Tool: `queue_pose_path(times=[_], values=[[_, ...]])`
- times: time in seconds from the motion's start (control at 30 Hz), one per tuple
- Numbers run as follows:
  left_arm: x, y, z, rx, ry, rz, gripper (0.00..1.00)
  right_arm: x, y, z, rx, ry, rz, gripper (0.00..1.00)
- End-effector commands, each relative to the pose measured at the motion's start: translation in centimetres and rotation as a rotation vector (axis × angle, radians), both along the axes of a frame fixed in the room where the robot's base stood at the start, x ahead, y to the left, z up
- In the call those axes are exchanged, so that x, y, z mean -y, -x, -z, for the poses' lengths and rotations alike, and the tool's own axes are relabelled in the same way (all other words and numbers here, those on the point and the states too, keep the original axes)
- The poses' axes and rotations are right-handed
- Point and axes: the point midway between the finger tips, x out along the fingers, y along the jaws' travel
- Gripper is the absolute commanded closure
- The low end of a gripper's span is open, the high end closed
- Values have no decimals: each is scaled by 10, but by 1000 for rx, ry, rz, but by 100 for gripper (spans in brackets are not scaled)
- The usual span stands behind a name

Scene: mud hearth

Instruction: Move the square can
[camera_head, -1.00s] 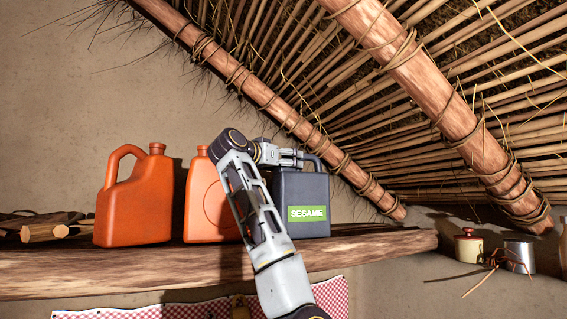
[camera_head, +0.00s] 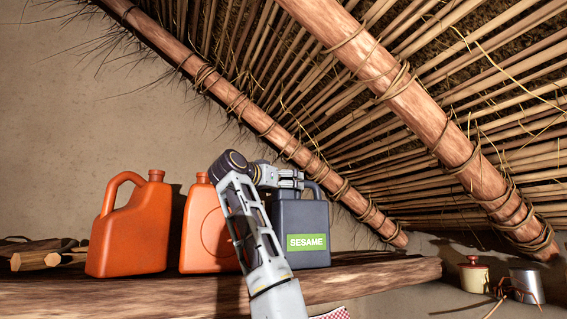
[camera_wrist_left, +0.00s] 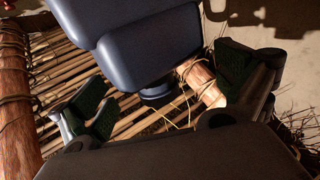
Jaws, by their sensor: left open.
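The square can (camera_head: 303,222) is dark blue-grey with a green SESAME label and a handle on top. It stands upright on the wooden shelf in the head view. My left gripper (camera_head: 293,178) is at the upper left of this can, near its top; the arm link hides part of the can's left side. In the left wrist view the can (camera_wrist_left: 146,50) fills the top middle, its round cap pointing down in the picture. The open fingers of my left gripper (camera_wrist_left: 168,92) stand on either side of it, apart from it. My right gripper is not in view.
Two orange jugs (camera_head: 133,229) (camera_head: 204,232) stand left of the can, the nearer one close to my arm. Firewood (camera_head: 38,256) lies at the far left of the shelf (camera_head: 120,292). A sloping roof beam (camera_head: 310,160) passes close above the can. The shelf's right end is clear.

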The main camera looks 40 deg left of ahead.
Motion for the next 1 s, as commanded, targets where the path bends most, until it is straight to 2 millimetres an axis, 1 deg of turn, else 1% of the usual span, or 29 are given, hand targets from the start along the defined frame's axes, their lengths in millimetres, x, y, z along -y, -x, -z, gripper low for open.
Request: queue_pose_path(times=[0.3,0.7,1.0], values=[[-1,1,-32,1,1,-2,0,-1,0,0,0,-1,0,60],[-1,0,-67,1,-1,-1,0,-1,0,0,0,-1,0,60],[-1,0,-82,0,1,-1,0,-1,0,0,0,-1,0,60]])
